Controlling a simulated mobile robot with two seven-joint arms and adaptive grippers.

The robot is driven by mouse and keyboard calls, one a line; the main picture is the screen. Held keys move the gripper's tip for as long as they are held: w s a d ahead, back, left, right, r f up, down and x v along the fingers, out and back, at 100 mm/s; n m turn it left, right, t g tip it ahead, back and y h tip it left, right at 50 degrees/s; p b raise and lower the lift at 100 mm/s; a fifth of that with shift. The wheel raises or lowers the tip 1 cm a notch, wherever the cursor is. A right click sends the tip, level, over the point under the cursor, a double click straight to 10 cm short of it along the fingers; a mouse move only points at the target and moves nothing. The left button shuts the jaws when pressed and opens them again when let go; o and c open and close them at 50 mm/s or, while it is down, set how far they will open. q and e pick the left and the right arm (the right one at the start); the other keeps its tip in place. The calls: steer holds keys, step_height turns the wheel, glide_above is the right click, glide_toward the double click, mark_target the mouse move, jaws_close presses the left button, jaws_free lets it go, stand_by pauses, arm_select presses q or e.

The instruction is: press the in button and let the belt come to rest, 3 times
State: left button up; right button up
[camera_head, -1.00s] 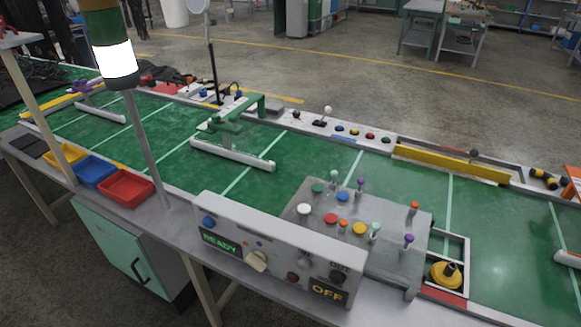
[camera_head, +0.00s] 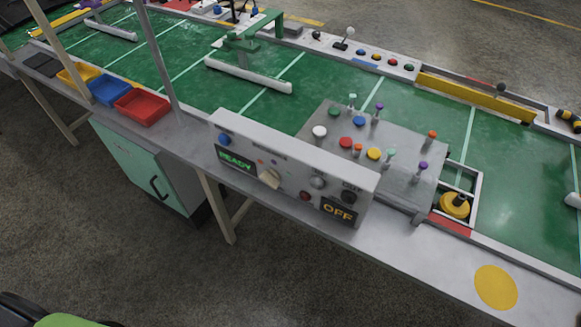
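A grey control box (camera_head: 290,170) stands on the near side of the conveyor. Its face has a blue button (camera_head: 224,140), a green READY display (camera_head: 236,158), a beige knob (camera_head: 269,179), a grey button (camera_head: 318,182), a black button (camera_head: 349,197), a red button (camera_head: 305,196) and an orange OFF display (camera_head: 338,211). The label over the black button looks like OUT; the one over the grey button is too small to read surely. The green belt (camera_head: 215,110) with pale cross stripes runs behind the box. Neither gripper is in view.
A grey panel (camera_head: 400,150) with several coloured knobs stands right of the box. A yellow disc with a black knob (camera_head: 455,204) sits in a frame beyond it. Red (camera_head: 143,106) and blue (camera_head: 108,90) trays lie left. The near ledge around a yellow spot (camera_head: 496,287) is clear.

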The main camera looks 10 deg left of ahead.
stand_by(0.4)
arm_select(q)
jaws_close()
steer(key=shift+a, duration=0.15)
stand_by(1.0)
